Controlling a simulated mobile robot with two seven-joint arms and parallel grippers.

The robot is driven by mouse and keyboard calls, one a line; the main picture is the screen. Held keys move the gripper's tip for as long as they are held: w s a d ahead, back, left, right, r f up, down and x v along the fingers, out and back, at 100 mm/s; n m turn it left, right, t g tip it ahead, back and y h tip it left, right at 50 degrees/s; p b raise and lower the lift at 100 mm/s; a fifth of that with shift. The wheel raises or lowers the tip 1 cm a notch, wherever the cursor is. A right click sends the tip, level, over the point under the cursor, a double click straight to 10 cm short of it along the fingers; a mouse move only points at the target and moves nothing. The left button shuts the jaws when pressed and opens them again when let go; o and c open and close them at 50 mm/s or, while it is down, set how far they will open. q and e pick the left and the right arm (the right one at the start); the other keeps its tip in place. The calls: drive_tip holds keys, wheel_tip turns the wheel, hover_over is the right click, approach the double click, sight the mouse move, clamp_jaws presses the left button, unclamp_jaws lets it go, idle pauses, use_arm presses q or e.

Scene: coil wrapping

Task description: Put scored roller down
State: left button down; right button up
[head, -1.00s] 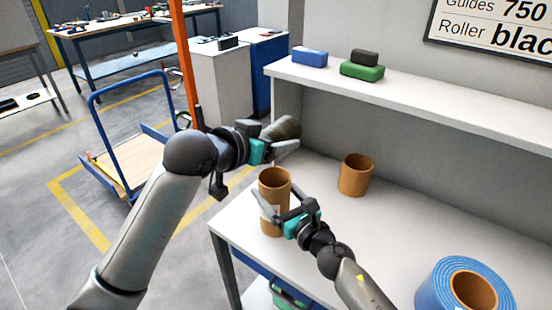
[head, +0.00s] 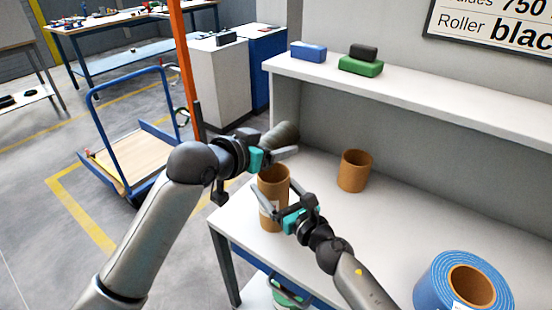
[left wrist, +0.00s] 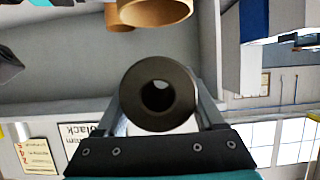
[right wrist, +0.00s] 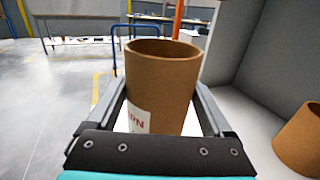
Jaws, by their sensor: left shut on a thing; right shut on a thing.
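My left gripper (head: 276,154) is shut on a dark grey roller (head: 281,136) and holds it above the left part of the white table (head: 322,222). In the left wrist view the roller (left wrist: 158,95) shows end-on between the fingers, with a round hole in its middle. No scoring on it can be made out. My right gripper (head: 280,205) is shut on a tall brown cardboard tube (head: 272,184) near the table's left end. In the right wrist view this tube (right wrist: 160,85) is upright between the fingers and bears a white label with red print.
A shorter brown tube (head: 355,171) stands further back on the table. A blue coil (head: 464,285) lies at the front right. A white shelf (head: 420,98) behind holds a blue block (head: 308,51) and a green block (head: 360,66). The table's middle is clear.

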use_arm(q)
drive_tip(key=shift+f, duration=2.1)
drive_tip(key=shift+f, duration=0.15)
unclamp_jaws()
drive_tip(key=shift+f, duration=0.15)
drive_tip(key=v, duration=1.1)
drive_tip(key=shift+a, duration=0.3)
drive_tip(key=shift+s+a, duration=0.15)
drive_tip(key=shift+s, duration=0.2)
